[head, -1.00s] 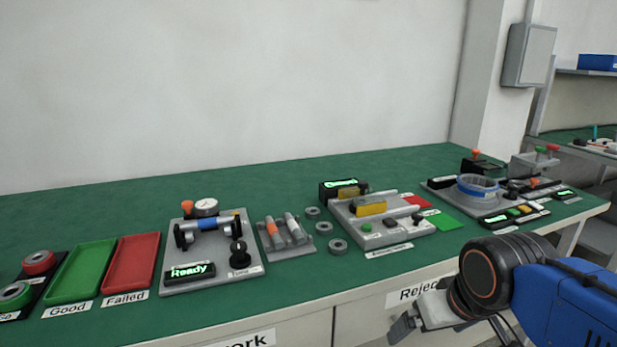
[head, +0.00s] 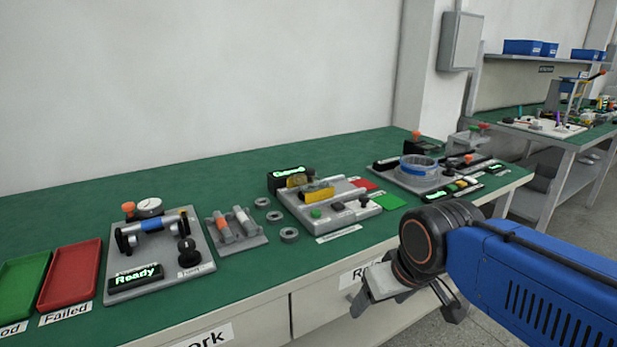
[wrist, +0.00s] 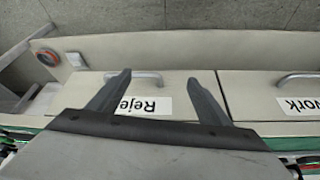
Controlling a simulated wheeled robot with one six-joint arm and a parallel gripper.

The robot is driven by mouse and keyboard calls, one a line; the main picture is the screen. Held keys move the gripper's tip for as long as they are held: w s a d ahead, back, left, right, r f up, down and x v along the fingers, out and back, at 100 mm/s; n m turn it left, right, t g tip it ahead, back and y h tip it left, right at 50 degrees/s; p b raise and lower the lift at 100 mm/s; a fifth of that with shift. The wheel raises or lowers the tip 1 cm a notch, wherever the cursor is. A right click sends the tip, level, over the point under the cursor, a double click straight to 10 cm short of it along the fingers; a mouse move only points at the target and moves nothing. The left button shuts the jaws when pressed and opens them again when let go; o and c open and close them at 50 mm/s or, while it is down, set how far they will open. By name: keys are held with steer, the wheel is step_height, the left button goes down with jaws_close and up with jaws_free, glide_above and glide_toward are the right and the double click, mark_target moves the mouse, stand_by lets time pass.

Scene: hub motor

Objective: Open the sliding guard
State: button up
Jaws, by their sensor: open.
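The middle station (head: 352,213) is a grey plate with rails, on the green bench. A yellow block (head: 319,195) sits between its rails and looks like the sliding guard, though I cannot be sure. A smaller yellowish part (head: 297,181) shows behind it, near a lit display (head: 288,174). My gripper (head: 404,305) is open and empty, in front of the bench edge and well apart from the station. In the wrist view its two fingers (wrist: 160,78) are spread and point toward the drawer fronts; the guard is not in that view.
A station with a blue ring (head: 419,163) stands to the right. A fixture with a "Ready" display (head: 136,276) and a red tray (head: 70,276) lie left. Several grey rings (head: 289,235) lie on the bench. Labelled drawers (wrist: 150,100) have protruding handles. Floor at right is clear.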

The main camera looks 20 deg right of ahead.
steer(key=w+r, duration=0.1)
steer(key=r, duration=0.1)
steer(key=w+r, duration=0.1)
steer(key=r, duration=0.1)
steer(key=shift+w+a, duration=0.1)
steer(key=shift+w, duration=0.2)
steer(key=c, duration=0.6)
step_height(320, 180, up, 30)
steer(key=m+g, duration=0.5)
steer(key=m, duration=0.2)
glide_above(310, 169)
step_height(310, 169, down, 17)
steer(key=shift+f, duration=0.1)
